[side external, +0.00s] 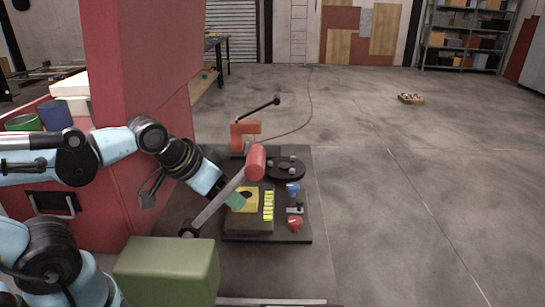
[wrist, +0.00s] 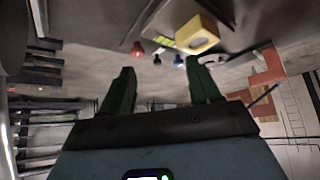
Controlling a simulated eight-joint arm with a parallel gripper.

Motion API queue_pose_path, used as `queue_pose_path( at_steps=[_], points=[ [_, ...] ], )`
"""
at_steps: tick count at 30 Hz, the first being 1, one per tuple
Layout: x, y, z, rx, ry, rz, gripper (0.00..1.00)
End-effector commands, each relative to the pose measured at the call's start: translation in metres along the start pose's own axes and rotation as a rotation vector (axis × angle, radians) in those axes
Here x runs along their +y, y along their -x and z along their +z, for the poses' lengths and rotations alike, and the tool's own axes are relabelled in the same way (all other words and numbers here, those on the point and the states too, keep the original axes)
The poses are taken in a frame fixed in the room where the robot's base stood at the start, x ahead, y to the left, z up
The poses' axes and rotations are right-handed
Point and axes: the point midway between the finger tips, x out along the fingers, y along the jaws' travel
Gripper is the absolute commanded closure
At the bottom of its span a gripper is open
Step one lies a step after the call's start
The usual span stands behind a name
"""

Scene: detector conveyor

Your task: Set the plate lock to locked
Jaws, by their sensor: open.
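No part is visibly labelled as the plate lock, so I cannot tell which control it is or its setting. The dark base plate (side external: 232,235) carries a blue knob (side external: 292,188), a small grey-and-black switch (side external: 295,209) and a red knob (side external: 295,224) along its right side. In the wrist view, the red knob (wrist: 137,48), a black knob (wrist: 157,60) and the blue knob (wrist: 178,61) show beyond my fingers. My gripper (side external: 236,202) is by the yellow block, left of these controls. In the wrist view my gripper (wrist: 160,85) is open, with nothing between its fingers.
A yellow block (side external: 251,207) with a dark hole and a yellow-green strip (side external: 268,205) sit on the plate. A grey lever with a red handle (side external: 256,162) slants near my gripper. Behind are a dark disc (side external: 283,172) and an orange-red bracket (side external: 243,133). A green box (side external: 168,270) stands in front.

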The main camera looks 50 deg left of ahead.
Motion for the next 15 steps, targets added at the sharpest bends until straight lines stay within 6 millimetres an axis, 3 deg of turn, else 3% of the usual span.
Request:
queue_pose_path(
  at_steps=[6, 9, 10, 15],
  points=[
    [0.0, 0.0, 0.0, 0.0, 0.0, 0.0, 0.38],
    [0.0, 0.0, -0.001, -0.002, 0.001, 0.0, 0.52],
    [0.0, 0.001, -0.003, -0.006, 0.002, 0.0, 0.52],
    [0.002, 0.004, -0.026, -0.059, 0.015, 0.002, 0.52]
  ],
)
